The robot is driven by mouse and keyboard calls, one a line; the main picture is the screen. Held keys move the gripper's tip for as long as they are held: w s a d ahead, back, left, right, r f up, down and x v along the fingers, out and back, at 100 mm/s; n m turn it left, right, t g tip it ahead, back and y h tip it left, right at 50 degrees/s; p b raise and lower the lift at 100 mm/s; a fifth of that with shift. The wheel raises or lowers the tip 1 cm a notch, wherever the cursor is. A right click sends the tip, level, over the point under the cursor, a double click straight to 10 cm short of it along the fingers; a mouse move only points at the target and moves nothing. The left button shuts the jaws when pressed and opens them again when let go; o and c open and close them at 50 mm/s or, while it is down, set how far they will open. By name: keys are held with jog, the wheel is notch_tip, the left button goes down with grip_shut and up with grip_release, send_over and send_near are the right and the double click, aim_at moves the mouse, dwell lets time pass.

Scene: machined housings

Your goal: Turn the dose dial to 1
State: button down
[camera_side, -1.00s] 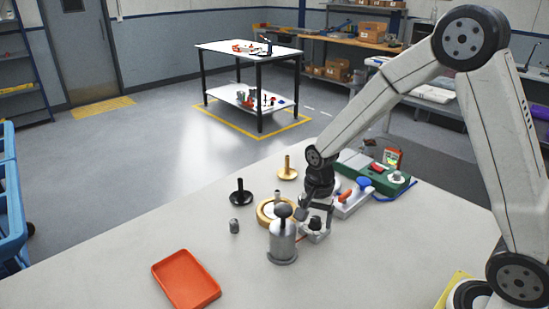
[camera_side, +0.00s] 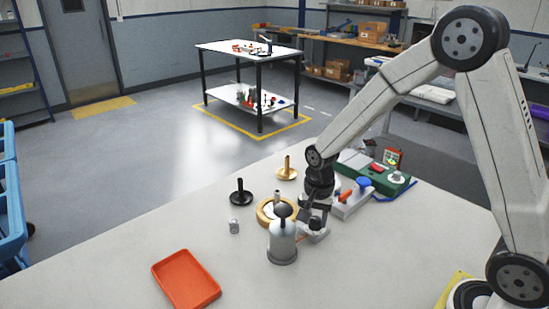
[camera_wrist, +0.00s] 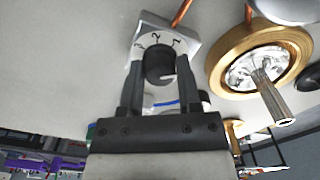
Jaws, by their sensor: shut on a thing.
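The dose dial is a black round knob (camera_wrist: 159,66) on a light grey block with the numbers 1, 2 and 3 around its far side in the wrist view. My gripper (camera_wrist: 160,72) has a finger on each side of the knob and is shut on it. I cannot make out a pointer mark on the knob, so its setting is unclear. In the side view my gripper (camera_side: 317,212) is low over the grey dial block (camera_side: 315,235), and its fingers hide most of the knob.
A silver canister with a dark top (camera_side: 282,246) stands close in front of the dial. A brass ring with a post (camera_side: 265,215) is to its left. A green-topped unit (camera_side: 375,175) is behind right. An orange tray (camera_side: 186,280) lies front left, with clear table around it.

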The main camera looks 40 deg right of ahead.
aim_at(316, 219)
jog(key=n, duration=0.4)
jog(key=shift+n, duration=2)
jog(key=shift+c, duration=1.5)
grip_release()
jog(key=shift+r, duration=0.2)
jog(key=shift+r, duration=3.75)
jog(key=shift+s, duration=0.1)
jog(key=s+f+n+t, duration=0.1)
jog(key=s, duration=0.2)
jog(key=s+a+f+n, duration=0.1)
jog(key=s, duration=0.3)
jog(key=s+f+n+t, duration=0.1)
jog(key=s+n, duration=0.1)
jog(key=s, duration=0.1)
jog(key=shift+s+a+f+t, duration=0.2)
jog(key=shift+s+f+t, duration=0.1)
jog(key=shift+f, duration=0.1)
